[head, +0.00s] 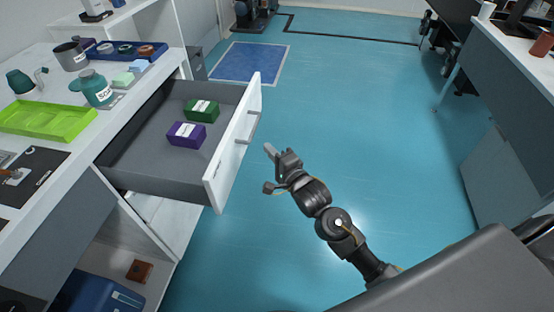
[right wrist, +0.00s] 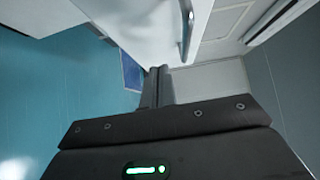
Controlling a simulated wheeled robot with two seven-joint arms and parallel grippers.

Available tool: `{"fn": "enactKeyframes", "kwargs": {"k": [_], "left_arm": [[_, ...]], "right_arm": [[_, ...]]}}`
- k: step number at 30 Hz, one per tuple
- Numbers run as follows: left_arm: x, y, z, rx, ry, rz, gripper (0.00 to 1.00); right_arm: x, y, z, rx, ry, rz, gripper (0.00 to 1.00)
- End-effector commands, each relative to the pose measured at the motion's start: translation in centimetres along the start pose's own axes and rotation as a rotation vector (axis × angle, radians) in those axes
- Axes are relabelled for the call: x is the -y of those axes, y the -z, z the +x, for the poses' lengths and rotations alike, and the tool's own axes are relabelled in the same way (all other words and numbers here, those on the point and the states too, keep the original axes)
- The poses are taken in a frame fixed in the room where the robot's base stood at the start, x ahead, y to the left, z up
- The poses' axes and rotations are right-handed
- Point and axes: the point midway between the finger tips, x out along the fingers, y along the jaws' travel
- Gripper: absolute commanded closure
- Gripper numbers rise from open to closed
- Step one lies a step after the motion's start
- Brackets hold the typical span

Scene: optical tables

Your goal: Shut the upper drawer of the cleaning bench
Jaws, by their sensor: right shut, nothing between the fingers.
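The upper drawer (head: 232,146) of the cleaning bench is pulled well out, its white front facing right with a metal handle (head: 248,126). Inside lie a green box (head: 202,110) and a purple box (head: 187,134). My right gripper (head: 268,152) is shut and empty, just to the right of the drawer front and apart from it in the head view. In the right wrist view the white drawer front (right wrist: 135,25) and its handle (right wrist: 187,22) are close ahead of the shut fingers (right wrist: 155,85). My left gripper is not in view.
The bench top (head: 60,172) holds a lime green tray (head: 48,122), teal bottles and a blue tray (head: 128,50). Below the drawer is an open shelf with a blue case (head: 95,292). Another table (head: 510,60) stands at right. The teal floor between is clear.

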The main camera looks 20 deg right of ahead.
Motion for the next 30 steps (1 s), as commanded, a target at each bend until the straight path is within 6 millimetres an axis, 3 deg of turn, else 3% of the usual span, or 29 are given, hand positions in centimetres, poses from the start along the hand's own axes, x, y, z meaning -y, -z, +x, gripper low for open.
{"fn": "enactKeyframes", "kwargs": {"k": [6,12,30], "left_arm": [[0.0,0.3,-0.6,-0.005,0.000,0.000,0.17],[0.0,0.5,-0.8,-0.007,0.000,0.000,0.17],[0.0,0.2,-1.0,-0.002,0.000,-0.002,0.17]], "right_arm": [[0.0,-0.3,4.3,0.001,0.001,0.001,1.00],[-0.1,-2.2,5.9,0.002,0.000,0.000,1.00],[0.0,-2.8,6.6,-0.002,0.000,0.000,1.00]]}}
